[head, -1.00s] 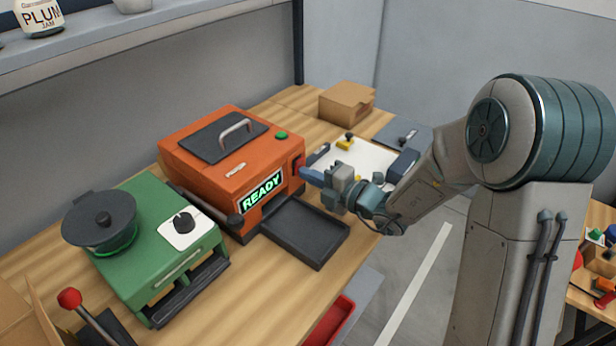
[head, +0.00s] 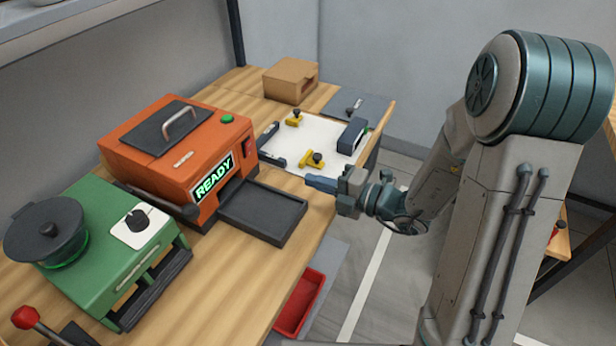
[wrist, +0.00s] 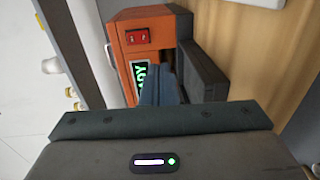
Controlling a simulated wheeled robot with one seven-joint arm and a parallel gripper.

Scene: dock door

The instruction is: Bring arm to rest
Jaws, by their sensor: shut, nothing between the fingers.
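My gripper (head: 310,182) is shut and empty in the head view. It is held out in the air at the bench's right edge, to the right of the black tray (head: 262,213) and in front of the white board (head: 312,138). In the wrist view its blue fingers (wrist: 158,88) are together, pointing at the orange machine (wrist: 150,45). The arm is bent, with the forearm reaching left from my column. In the head view the orange machine (head: 178,150) shows a green READY display and is apart from the gripper.
A green machine (head: 100,255) with a black round lid stands at the front left. A red-knobbed lever (head: 25,317) is at the lower left. A cardboard box (head: 290,80) stands at the back. A red bin (head: 300,303) sits below the bench edge. Floor right of the bench is open.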

